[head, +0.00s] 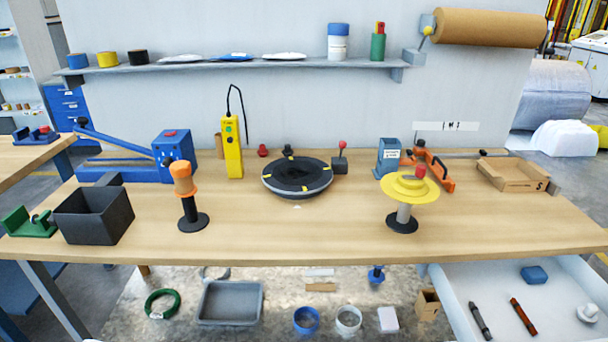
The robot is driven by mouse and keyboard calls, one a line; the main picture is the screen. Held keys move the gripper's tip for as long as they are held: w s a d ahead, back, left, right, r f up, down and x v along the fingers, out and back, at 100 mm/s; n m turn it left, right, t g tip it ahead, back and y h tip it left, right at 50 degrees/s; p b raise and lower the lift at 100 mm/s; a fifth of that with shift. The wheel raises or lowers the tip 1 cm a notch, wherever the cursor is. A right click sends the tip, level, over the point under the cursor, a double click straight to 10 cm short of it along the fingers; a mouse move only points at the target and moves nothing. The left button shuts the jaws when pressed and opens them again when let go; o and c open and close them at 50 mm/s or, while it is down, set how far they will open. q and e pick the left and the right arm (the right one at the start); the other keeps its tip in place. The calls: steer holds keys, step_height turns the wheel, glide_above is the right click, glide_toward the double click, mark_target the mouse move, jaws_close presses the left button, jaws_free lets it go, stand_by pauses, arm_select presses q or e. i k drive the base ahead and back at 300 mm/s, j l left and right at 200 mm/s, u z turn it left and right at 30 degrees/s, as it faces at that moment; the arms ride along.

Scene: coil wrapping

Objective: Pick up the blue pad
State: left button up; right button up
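A small blue pad (534,275) lies in the open white drawer (465,298) at the lower right, near the drawer's back. It looks like a flat rounded block and nothing covers it. Neither of my grippers shows in the head view, so their state and place cannot be seen.
The drawer also holds a dark marker (480,321), a red-brown marker (523,316) and a white knobbed piece (588,313). Above it, the wooden bench (310,229) carries a turntable (297,177), a yellow-topped stand (403,214) and a cardboard tray (512,175). The bench's front middle is clear.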

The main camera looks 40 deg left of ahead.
mark_target(532, 275)
steer(key=u, duration=0.5)
steer(key=l+u, duration=1)
steer(key=k+l, duration=0.05)
steer(key=l, duration=0.05)
